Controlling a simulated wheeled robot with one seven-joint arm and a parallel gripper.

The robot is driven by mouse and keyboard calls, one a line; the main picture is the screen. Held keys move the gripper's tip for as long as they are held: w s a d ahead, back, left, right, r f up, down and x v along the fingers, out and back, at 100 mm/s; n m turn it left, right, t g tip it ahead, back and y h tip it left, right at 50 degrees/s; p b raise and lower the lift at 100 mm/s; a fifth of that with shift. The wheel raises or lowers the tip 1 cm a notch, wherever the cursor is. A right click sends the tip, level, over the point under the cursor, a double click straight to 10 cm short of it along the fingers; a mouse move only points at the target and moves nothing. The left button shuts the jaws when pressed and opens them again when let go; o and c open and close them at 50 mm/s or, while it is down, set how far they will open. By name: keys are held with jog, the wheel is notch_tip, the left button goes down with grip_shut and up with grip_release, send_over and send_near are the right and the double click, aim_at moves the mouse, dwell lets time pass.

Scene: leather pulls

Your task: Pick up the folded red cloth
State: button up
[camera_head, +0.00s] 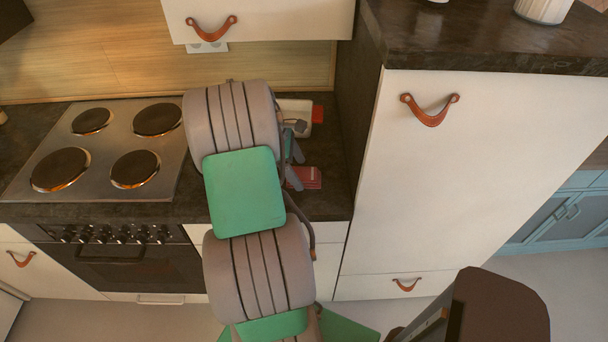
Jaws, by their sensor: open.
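The folded red cloth (309,177) lies on the dark counter, near its front edge, to the right of the stove. It looks flat and has paler stripes. My gripper (296,166) is just to the left of the cloth in the picture, with its grey-blue fingers apart and nothing seen between them. My arm hides part of the gripper and perhaps the cloth's left side. I cannot tell how high the fingers are above the counter.
A pale tray (296,104) with small items stands behind the cloth, beside a small red item (318,114). A tall white cabinet (440,180) bounds the counter on the right. The stove (105,150) is on the left. A hanging cupboard (260,18) is above.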

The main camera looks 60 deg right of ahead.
jog(key=shift+x, duration=0.8)
jog(key=c, duration=1.5)
jog(key=shift+o, duration=0.2)
jog(key=shift+r, duration=0.15)
jog(key=shift+r, duration=0.35)
notch_tip(320, 180, up, 3)
jog(key=shift+a+f+b, duration=0.1)
jog(key=shift+b, duration=0.25)
jog(key=s+a+r, duration=0.4)
jog(key=a+r, duration=0.5)
jog(key=a, duration=0.4)
jog(key=shift+s, duration=0.15)
